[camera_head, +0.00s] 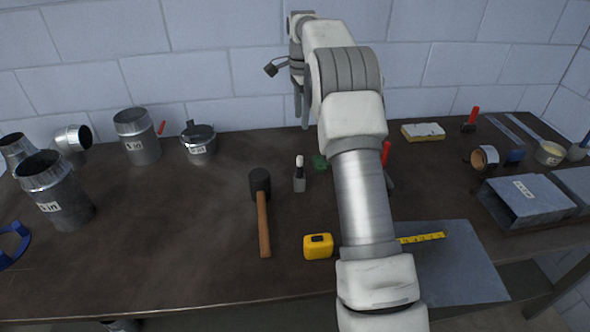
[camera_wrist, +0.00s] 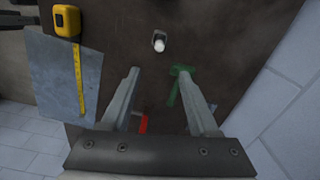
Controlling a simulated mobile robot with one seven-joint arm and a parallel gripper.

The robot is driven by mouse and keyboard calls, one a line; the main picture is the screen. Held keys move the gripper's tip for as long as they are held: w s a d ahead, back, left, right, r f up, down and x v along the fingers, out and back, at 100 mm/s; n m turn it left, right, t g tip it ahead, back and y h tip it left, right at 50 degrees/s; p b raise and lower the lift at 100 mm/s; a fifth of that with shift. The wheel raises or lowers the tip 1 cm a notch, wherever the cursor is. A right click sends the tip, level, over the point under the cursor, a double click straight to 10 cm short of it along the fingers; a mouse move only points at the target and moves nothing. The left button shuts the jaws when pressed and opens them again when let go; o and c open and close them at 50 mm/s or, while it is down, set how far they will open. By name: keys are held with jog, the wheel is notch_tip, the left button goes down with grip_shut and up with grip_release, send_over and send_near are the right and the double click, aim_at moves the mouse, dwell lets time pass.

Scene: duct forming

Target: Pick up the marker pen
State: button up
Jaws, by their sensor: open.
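A small upright object with a white top and a grey lower body, which looks like the marker pen (camera_head: 299,175), stands on the workbench in the head view, right of the mallet. In the wrist view the marker pen (camera_wrist: 159,42) shows from above, its white end towards the camera. My gripper (camera_wrist: 158,74) is open with nothing between its fingers. The pen is apart from it, beyond the fingertips in the wrist view. In the head view my gripper (camera_head: 302,122) points down, above the back of the bench near the wall.
A black-headed mallet (camera_head: 262,212) and yellow tape measure (camera_head: 318,246) lie near the pen. A green item (camera_head: 319,162) is close to its right. A metal sheet (camera_head: 455,265) lies front right. Metal duct pieces (camera_head: 138,137) stand left. The brick wall (camera_head: 205,75) bounds the back.

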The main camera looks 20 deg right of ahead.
aim_at(300, 156)
notch_tip(300, 156, down, 12)
jog(key=shift+r, duration=0.1)
jog(key=shift+a+f, duration=0.15)
jog(key=shift+f, duration=2.55)
grip_shut()
